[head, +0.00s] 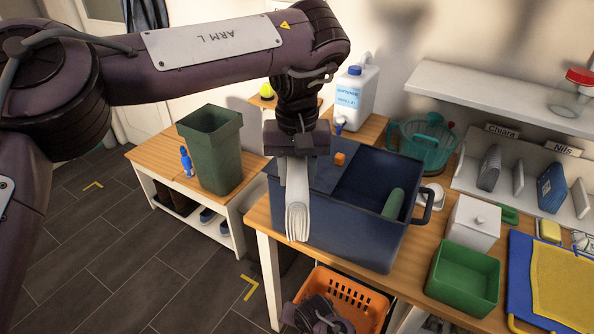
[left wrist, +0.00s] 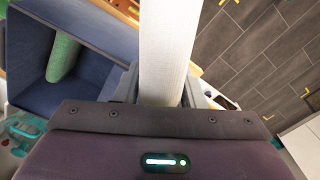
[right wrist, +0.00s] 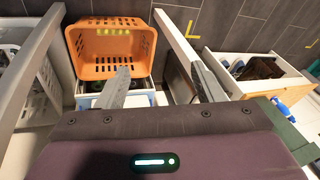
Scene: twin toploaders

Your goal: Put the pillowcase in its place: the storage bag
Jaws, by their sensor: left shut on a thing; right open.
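A long white folded cloth, which looks like the pillowcase (head: 297,215), hangs from my left gripper (head: 297,158). The gripper is shut on its upper part. In the left wrist view the white cloth (left wrist: 163,50) runs between the fingers. The dark blue storage bag (head: 345,236) stands open on the wooden table. The cloth hangs in front of the bag's left part in the head view; I cannot tell whether they touch. A green roll (head: 394,203) lies inside the bag. My right gripper (right wrist: 160,90) is open and empty, low near the orange basket.
The orange basket (right wrist: 112,45) is below the table's front edge. A green bin (head: 212,150) and a blue bottle (head: 187,161) stand on the low bench at left. A white lidded box (head: 472,222) and a green tray (head: 463,278) are right of the bag.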

